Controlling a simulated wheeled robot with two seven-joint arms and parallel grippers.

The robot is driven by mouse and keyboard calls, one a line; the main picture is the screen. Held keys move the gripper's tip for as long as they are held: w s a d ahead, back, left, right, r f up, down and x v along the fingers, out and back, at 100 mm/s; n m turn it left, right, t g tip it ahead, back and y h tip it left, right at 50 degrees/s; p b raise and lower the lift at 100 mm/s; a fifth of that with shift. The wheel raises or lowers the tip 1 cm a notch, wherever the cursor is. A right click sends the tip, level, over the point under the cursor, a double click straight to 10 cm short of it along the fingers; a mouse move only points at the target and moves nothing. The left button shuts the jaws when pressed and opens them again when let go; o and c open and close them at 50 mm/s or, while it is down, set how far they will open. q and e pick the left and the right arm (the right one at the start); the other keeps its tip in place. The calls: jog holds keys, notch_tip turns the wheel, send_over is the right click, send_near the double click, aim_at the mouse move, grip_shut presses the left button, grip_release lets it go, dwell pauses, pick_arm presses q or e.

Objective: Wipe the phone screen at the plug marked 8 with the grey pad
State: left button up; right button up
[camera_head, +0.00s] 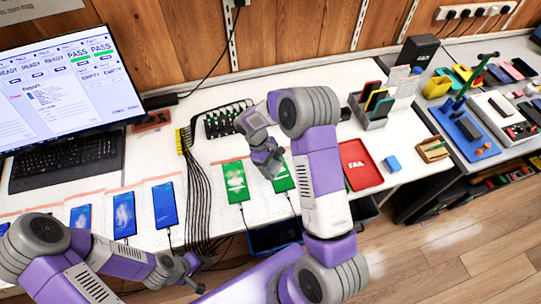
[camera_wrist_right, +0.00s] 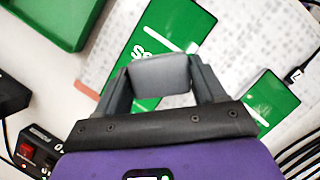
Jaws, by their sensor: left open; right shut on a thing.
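My right gripper (camera_head: 268,168) is shut on the grey pad (camera_wrist_right: 160,80), which shows between its fingers in the right wrist view. The pad is over or beside a green-screened phone (camera_wrist_right: 150,38) with white letters partly hidden; I cannot tell whether they touch. In the head view this phone (camera_head: 284,182) lies at the right end of the phone row, partly covered by my right arm. A second green phone (camera_head: 235,182) lies to its left and also shows in the right wrist view (camera_wrist_right: 272,98). No mark 8 is readable. My left gripper (camera_head: 188,274) is open and empty at the table's front edge.
Several blue-screened phones (camera_head: 165,204) continue the row leftward, with black cables (camera_head: 200,195) running between. A monitor (camera_head: 75,85) and keyboard (camera_head: 68,162) stand at the left. A red FAIL tray (camera_head: 360,165), a blue block (camera_head: 392,163) and a card holder (camera_head: 371,108) are right of my right arm.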

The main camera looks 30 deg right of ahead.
jog(key=shift+a+r, duration=0.2)
jog(key=shift+a, duration=0.15)
notch_tip(320, 180, up, 3)
jog(key=shift+f+p, duration=0.2)
jog(key=shift+p, duration=0.7)
jog(key=shift+r+p, duration=2)
jog(key=shift+r, duration=0.6)
